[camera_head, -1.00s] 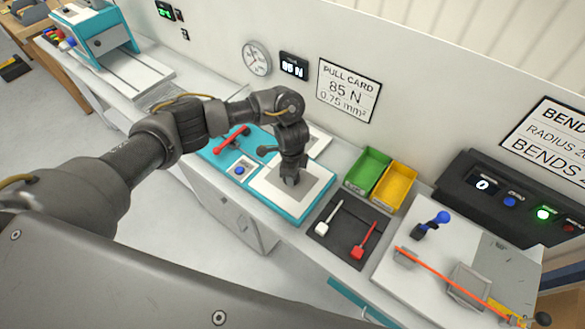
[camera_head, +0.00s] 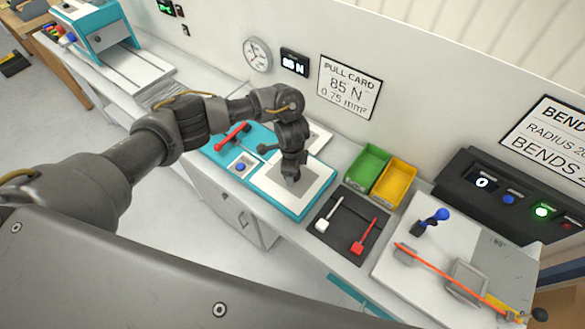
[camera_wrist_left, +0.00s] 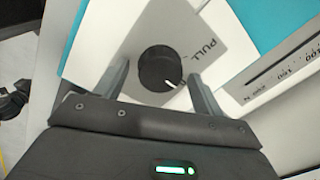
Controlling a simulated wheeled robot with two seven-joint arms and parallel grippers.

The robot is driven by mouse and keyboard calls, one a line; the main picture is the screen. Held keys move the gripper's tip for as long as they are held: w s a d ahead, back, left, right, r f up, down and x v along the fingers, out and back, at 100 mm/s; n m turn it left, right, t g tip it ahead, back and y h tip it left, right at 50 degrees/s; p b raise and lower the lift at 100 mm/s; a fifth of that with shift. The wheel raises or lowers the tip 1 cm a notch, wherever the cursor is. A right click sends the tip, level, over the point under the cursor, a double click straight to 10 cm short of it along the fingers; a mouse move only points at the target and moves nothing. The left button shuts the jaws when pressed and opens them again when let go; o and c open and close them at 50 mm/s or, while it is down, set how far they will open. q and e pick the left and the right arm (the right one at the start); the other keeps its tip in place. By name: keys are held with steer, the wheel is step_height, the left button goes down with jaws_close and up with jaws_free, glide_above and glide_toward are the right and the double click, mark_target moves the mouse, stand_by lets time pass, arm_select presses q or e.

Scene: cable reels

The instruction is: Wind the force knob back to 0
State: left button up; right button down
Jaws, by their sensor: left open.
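The force knob is a round black knob (camera_wrist_left: 159,67) on a light panel marked PULL in the left wrist view. Its white pointer mark faces the lower right. My left gripper (camera_wrist_left: 160,86) is open, with one finger on each side of the knob and visible gaps between. In the head view my left gripper (camera_head: 291,177) points down at the pale plate of the teal-framed tester (camera_head: 305,212) and hides the knob. My right gripper is not in view.
A red lever (camera_head: 232,136) and a blue button (camera_head: 240,167) are left of my gripper. Right of it are a black tray (camera_head: 346,228) with white and red tools, a green bin (camera_head: 367,164) and a yellow bin (camera_head: 394,183). A pull card (camera_head: 347,88) hangs behind.

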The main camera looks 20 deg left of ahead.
arm_select(q)
step_height(320, 180, up, 11)
steer(key=shift+s, duration=0.25)
steer(key=shift+f, duration=0.1)
stand_by(0.5)
